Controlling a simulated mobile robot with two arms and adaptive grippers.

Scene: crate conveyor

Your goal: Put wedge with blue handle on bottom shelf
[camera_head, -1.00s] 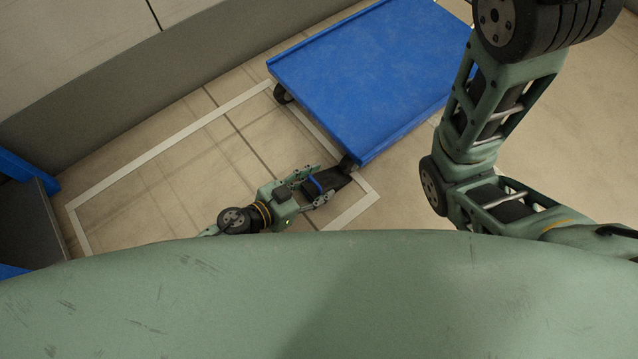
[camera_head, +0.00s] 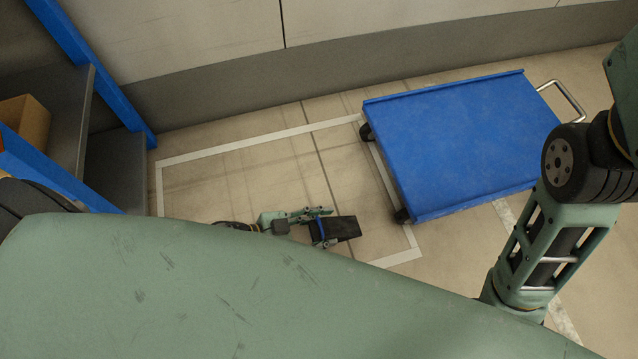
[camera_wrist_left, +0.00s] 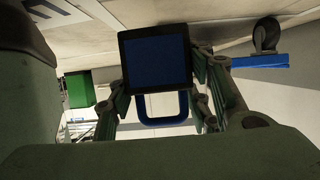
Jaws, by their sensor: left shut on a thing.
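The wedge (camera_head: 343,228) is black with a blue handle (camera_head: 319,228). My left gripper (camera_head: 320,222) is shut on it and holds it away from the blue cart. In the left wrist view the wedge (camera_wrist_left: 157,60) sits between the fingers, with the blue handle (camera_wrist_left: 163,116) below it. The shelf rack with blue posts (camera_head: 95,75) stands at the left of the head view. Its bottom shelf (camera_head: 116,168) is a dark grey level near the floor, partly hidden by my body. My right gripper is out of view; only part of my right arm shows.
A blue flatbed cart (camera_head: 460,145) on black casters stands at the right, with a metal handle. A brown box (camera_head: 24,122) sits on a higher shelf. White tape (camera_head: 250,141) marks a rectangle on the floor, and the floor between rack and cart is clear.

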